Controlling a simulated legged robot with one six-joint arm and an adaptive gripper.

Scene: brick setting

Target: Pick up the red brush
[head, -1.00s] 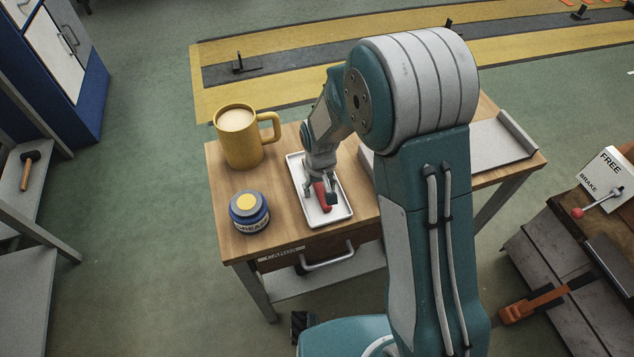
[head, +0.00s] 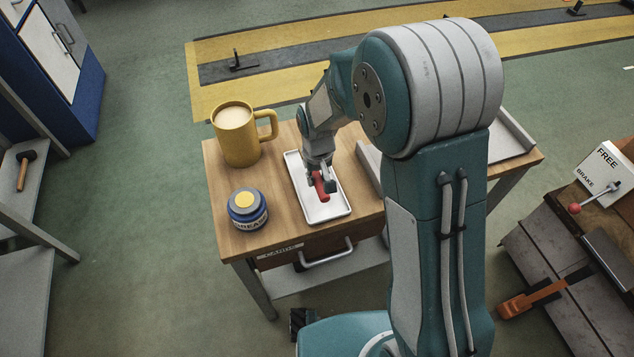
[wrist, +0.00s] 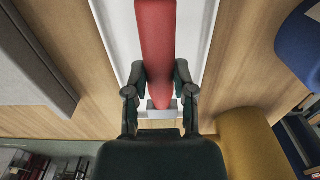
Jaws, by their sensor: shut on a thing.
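The red brush (head: 321,187) is at the white tray (head: 334,212) on the wooden table. My gripper (head: 322,182) is shut on the brush above the tray. In the wrist view the brush (wrist: 156,45) runs up from between the fingers of my gripper (wrist: 160,95), with a pale block at its lower end. I cannot tell whether the brush still touches the tray. My gripper hides part of it in the head view.
A yellow mug (head: 236,135) with a drink and a blue grease jar (head: 247,210) stand left of the tray. A grey metal tray (head: 510,140) lies to the right, partly behind my arm. A drawer handle (head: 326,256) juts from the table's front.

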